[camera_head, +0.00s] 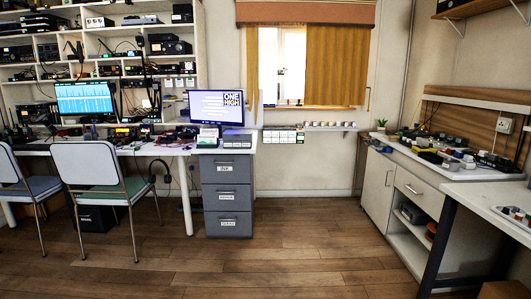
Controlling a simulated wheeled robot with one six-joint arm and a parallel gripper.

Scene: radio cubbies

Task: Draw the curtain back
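A yellow-orange curtain (336,66) hangs at the window (282,62) on the back wall, under a brown-orange valance (307,12). This wide panel covers the right part of the window. A narrow strip of the same curtain (252,66) hangs at the left edge. A bright gap of glass shows between them. A thin rod or cord (368,98) hangs at the right edge of the curtain. My gripper is not in view.
A desk (110,148) with monitors and two chairs (95,170) stand at left. A grey drawer cabinet (227,196) stands left of the window. A narrow ledge (325,128) runs below it. A counter (440,172) lines the right. The wooden floor (300,245) between is clear.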

